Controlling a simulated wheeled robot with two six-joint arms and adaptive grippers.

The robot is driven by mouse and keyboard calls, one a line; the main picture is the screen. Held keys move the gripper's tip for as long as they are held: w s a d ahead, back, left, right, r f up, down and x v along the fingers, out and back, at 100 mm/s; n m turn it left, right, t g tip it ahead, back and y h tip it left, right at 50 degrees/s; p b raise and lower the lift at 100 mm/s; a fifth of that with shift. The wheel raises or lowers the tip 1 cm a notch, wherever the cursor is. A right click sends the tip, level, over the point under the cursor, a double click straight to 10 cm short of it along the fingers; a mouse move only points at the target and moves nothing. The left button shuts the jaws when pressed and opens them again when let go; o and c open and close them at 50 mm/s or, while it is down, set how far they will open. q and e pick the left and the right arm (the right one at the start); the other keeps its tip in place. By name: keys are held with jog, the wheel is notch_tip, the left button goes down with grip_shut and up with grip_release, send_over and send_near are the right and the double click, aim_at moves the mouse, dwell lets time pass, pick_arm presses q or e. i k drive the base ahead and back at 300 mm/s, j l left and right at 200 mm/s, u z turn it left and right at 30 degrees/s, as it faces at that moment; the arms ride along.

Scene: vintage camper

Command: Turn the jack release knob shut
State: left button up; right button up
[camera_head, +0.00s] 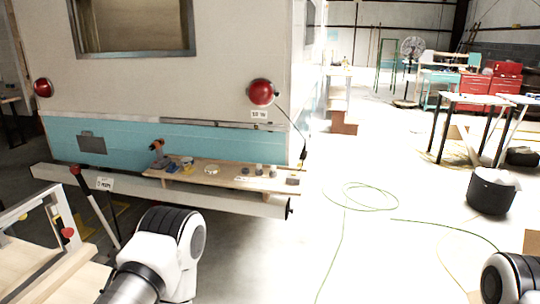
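A small red knob (68,232) is on a light-framed structure at the lower left. Another red knob (75,170) tops a dark rod leaning by the camper's bumper. I cannot tell which of them, if either, is the jack release knob, or whether it is shut. Links of my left arm show at the bottom left of centre and a link of my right arm at the bottom right corner. Neither gripper's fingers are in view.
The camper's bumper (240,203) carries a wooden board (227,179) with a drill (157,155) and several small items. A green hose (343,240) lies on the floor. A black bucket (490,192) stands at right. The middle floor is mostly clear.

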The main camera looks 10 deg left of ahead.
aim_at(75, 170)
jog(key=i+u, duration=0.2)
jog(key=i, duration=0.25)
jog(key=i+u, duration=0.15)
jog(key=i, duration=0.35)
jog(key=i+l+u, duration=0.2)
jog(key=i, duration=0.25)
jog(key=i+l+u, duration=0.15)
jog(key=i, duration=0.35)
jog(key=i+l+u, duration=0.2)
jog(key=i, duration=0.25)
